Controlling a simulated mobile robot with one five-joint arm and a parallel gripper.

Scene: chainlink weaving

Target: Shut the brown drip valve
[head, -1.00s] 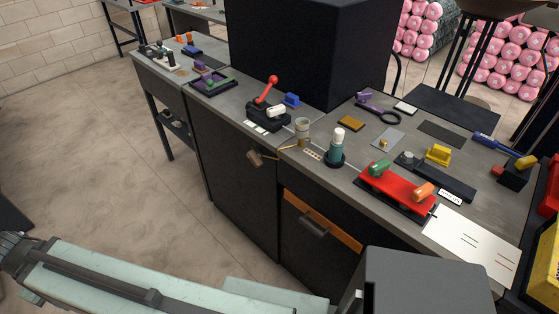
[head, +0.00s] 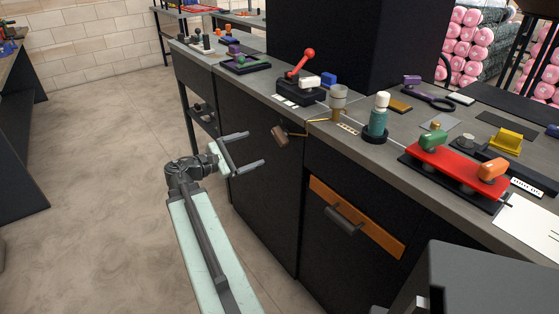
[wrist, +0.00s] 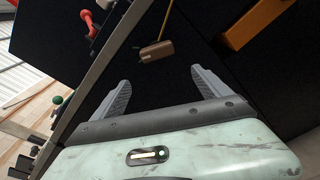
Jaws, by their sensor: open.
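The brown drip valve handle (head: 280,135) sticks out at the front edge of the bench, on a thin brass pipe (head: 297,133) below a small cup (head: 338,100). In the wrist view the brown handle (wrist: 157,51) lies just beyond and between my fingertips, against the dark cabinet front. My gripper (head: 250,149) is open and empty, with its fingers pointing at the handle from the left. A gap shows between the fingers and the handle. The wrist view also shows both fingers (wrist: 161,80) spread apart.
A black base with a red lever (head: 303,65) stands behind the valve. A teal bottle (head: 379,118) and a red tray (head: 455,170) stand to the right. An orange drawer front (head: 356,218) with a dark handle is below. Open floor lies left.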

